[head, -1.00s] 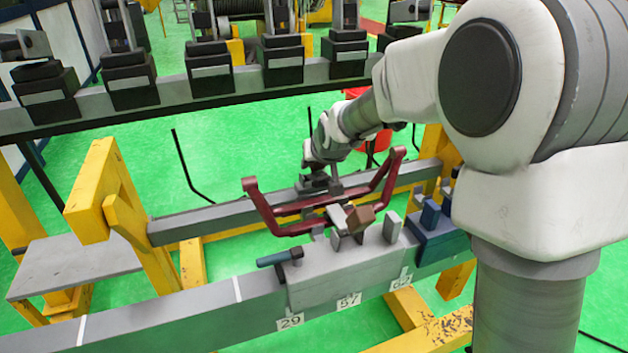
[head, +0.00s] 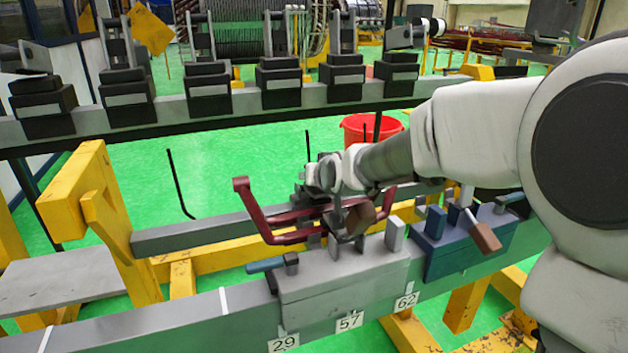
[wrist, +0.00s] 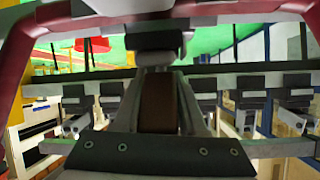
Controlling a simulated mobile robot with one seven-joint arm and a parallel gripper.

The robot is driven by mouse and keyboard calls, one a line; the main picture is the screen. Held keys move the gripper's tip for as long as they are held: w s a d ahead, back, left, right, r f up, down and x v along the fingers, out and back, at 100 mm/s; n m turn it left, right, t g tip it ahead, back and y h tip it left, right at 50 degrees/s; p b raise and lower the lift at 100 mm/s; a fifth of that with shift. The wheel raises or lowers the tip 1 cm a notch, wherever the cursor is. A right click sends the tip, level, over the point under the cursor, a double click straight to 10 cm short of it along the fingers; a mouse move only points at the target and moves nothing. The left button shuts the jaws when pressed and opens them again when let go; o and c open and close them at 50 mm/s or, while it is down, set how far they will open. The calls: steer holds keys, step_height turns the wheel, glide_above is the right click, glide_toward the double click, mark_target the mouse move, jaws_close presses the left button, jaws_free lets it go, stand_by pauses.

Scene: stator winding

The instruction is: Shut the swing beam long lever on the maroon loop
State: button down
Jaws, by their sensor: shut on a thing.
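The maroon loop (head: 262,222) lies across the grey clamp block (head: 340,283), its left end raised; it also frames the wrist view (wrist: 28,62). The long lever's brown grip (head: 360,219) is above the block, beside the loop's middle. My gripper (head: 347,208) is over it, partly hidden by my arm. In the wrist view, the brown grip (wrist: 157,102) stands between my gripper's two grey fingers (wrist: 160,122), which are shut on it. Whether the lever's far end touches the loop is hidden.
A blue clamp block (head: 455,250) with its own brown-ended lever (head: 484,237) stands just right. A short blue handle (head: 264,265) sticks out at the left. Grey beams run in front and behind. A red bucket (head: 372,128) stands on the floor behind.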

steer(key=shift+c, duration=2.4)
jaws_free()
steer(key=shift+r, duration=0.1)
step_height(320, 180, up, 4)
steer(key=shift+d+r+p, duration=0.15)
steer(key=shift+r+p, duration=0.05)
steer(key=shift+p, duration=0.9)
steer(key=shift+d, duration=0.35)
steer(key=s+d+r+p, duration=0.3)
steer(key=d+r+p, duration=0.3)
steer(key=d+p, duration=0.4)
steer(key=p, duration=0.3)
steer(key=shift+r, duration=0.25)
steer(key=shift+s+d, duration=0.1)
steer(key=shift+d, duration=0.05)
